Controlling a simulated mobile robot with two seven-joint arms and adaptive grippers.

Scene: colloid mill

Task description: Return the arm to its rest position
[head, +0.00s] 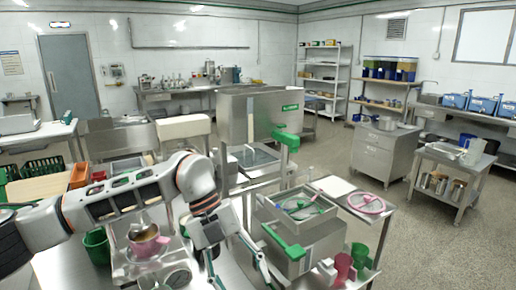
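My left arm (125,205) reaches in from the left across the near worktop and bends down at the wrist. My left gripper (243,280) points down in the lower middle of the head view. Its two fingers are spread apart, and I see nothing between them; the fingertips lie at or below the bottom edge. It is left of the steel machine with green parts (312,232). My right arm and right gripper do not show.
A cup with orange-brown contents (147,243) stands below my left forearm, near a green cup (97,246). A red cup (343,266) and a pink ring-shaped item (367,203) are on the right. Open floor (440,240) lies beyond, before a steel cart (452,178).

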